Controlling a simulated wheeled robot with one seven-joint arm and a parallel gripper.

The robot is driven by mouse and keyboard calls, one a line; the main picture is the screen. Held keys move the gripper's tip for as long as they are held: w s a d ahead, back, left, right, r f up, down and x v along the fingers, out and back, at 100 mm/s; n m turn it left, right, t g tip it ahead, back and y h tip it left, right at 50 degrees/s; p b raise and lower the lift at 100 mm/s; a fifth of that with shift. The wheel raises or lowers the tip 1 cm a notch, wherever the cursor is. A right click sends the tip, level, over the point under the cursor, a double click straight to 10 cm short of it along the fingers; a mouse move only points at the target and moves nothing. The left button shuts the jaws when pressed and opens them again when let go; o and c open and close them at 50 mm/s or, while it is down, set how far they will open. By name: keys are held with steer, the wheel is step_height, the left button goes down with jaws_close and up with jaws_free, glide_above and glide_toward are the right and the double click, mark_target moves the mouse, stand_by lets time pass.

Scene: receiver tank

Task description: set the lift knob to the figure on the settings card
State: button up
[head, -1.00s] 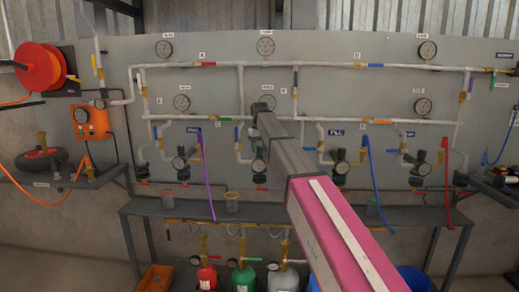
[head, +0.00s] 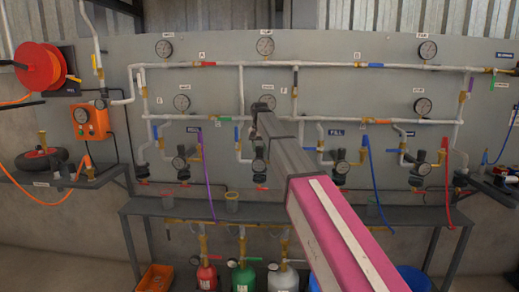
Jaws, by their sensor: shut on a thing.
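My gripper (head: 262,105) shows small and dark at the far end of my arm, in front of the grey panel, just below a middle gauge. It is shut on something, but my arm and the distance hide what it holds. A regulator with a small gauge (head: 259,166) stands just below it, partly behind my arm. Similar regulators stand to the left (head: 179,163) and right (head: 342,167). I cannot make out which knob is the lift knob. I cannot pick out a settings card, and no figure is readable.
White pipes (head: 320,66) with coloured valve handles run across the panel (head: 220,90). A grey bench (head: 290,204) stands below, with red (head: 206,277), green (head: 243,277) and grey (head: 284,279) cylinders under it.

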mark_target(259, 147)
steer(key=shift+m, duration=2.1)
steer(key=o, duration=0.9)
steer(key=shift+r, duration=0.15)
step_height(259, 147, up, 11)
steer(key=shift+f, duration=0.2)
